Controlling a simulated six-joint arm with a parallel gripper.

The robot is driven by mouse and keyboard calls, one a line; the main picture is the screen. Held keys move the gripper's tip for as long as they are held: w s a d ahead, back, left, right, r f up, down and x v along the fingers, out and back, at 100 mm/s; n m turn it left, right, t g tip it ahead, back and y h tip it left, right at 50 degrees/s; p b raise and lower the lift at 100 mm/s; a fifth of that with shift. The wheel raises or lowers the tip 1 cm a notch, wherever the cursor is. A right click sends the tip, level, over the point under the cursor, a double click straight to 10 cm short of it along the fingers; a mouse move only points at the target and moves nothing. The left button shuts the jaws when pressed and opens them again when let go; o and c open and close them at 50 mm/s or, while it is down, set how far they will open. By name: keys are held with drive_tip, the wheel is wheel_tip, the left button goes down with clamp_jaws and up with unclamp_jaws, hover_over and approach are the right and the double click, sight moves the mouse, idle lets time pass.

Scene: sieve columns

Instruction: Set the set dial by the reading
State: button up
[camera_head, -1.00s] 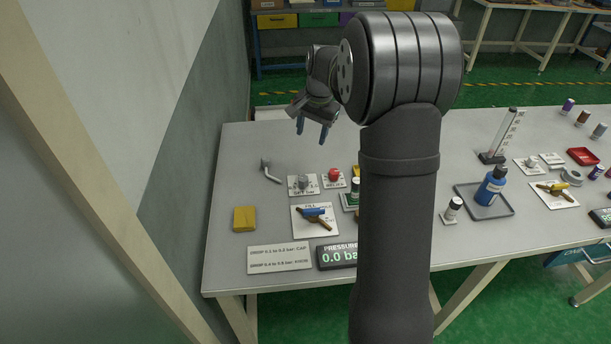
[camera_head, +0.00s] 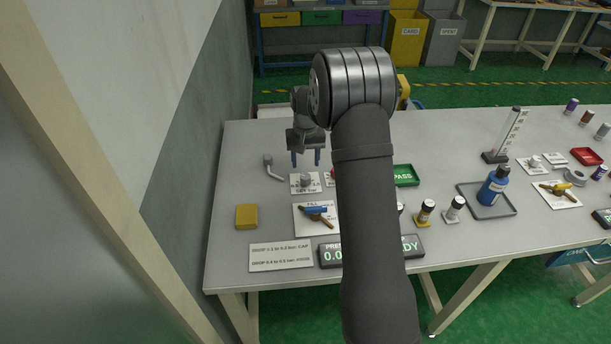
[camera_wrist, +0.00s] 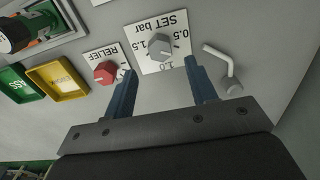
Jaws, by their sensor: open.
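The set dial (camera_head: 306,182) is a grey knob on a white plate near the table's left side. In the wrist view the knob (camera_wrist: 163,43) shows close up, on a plate marked "SET bar" with 0.5, 1.0 and 1.5. I cannot tell exactly where its pointer stands. My gripper (camera_head: 306,162) is open and points down just above and behind the dial. In the wrist view its blue fingers (camera_wrist: 160,68) are spread to either side, short of the knob, with nothing between them. The pressure display (camera_head: 331,256) shows 0.0 and is partly hidden by my arm.
A red relief knob (camera_wrist: 104,73) sits beside the dial, and a bent grey lever (camera_wrist: 230,75) on its other side. A green PASS tray (camera_head: 406,175) lies behind my arm.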

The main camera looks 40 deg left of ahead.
sight(306, 176)
wheel_tip(306, 176, down, 7)
idle(0.3)
drive_tip(key=c, duration=1)
